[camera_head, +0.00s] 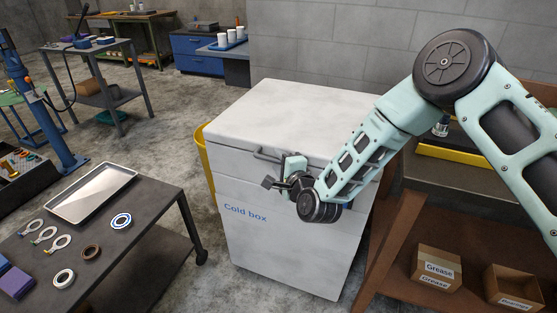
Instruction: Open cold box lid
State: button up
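The cold box (265,240) is a white chest with blue "Cold box" lettering, standing on the floor in the middle of the view. Its lid (290,115) lies flat and closed on top. A dark bar handle (266,156) is on the lid's front edge. My gripper (275,183) is at the front of the box, at or just below the right part of the handle. The wrist hides the handle's right end. The fingers are small and partly hidden, so I cannot tell whether they are around the handle or just beside it.
A dark table (150,215) at the left holds a metal tray (92,193) and several rings. A brown shelf (385,250) with grease boxes (436,270) stands close at the right. A yellow bin (205,160) is behind the box's left side. A grey wall is behind.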

jog(key=shift+w+a, duration=0.15)
jog(key=shift+w, duration=0.25)
jog(key=shift+c, duration=0.4)
